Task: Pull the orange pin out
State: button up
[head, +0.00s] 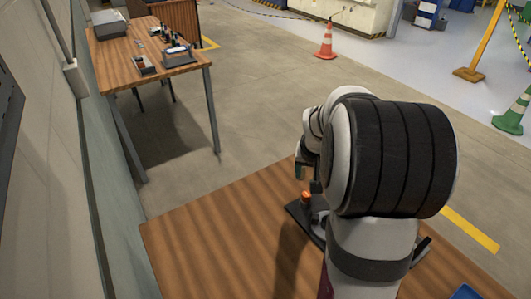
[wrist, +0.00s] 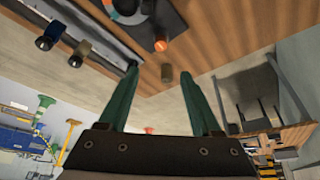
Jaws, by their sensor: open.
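The orange pin (head: 306,198) stands at the left end of a dark base plate (head: 296,211) on the near wooden table. In the wrist view a round orange end (wrist: 160,45) shows beside the dark plate, just beyond my fingertips. My gripper (wrist: 159,70) has two green fingers spread apart with nothing held between them. In the head view my gripper (head: 307,180) is just above the pin, partly hidden by my arm. My arm also covers most of the base plate there.
Dark and olive knobs (wrist: 75,58) line a dark bar. The near table (head: 210,235) is clear on the left. Another table (head: 140,48) with tools stands at the back left.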

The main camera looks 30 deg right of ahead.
aim_at(306, 194)
jog(key=x, duration=1.5)
jog(key=shift+w+f, duration=0.1)
jog(key=shift+f, duration=0.25)
grip_shut()
jog(key=shift+a, duration=0.1)
dwell(0.3)
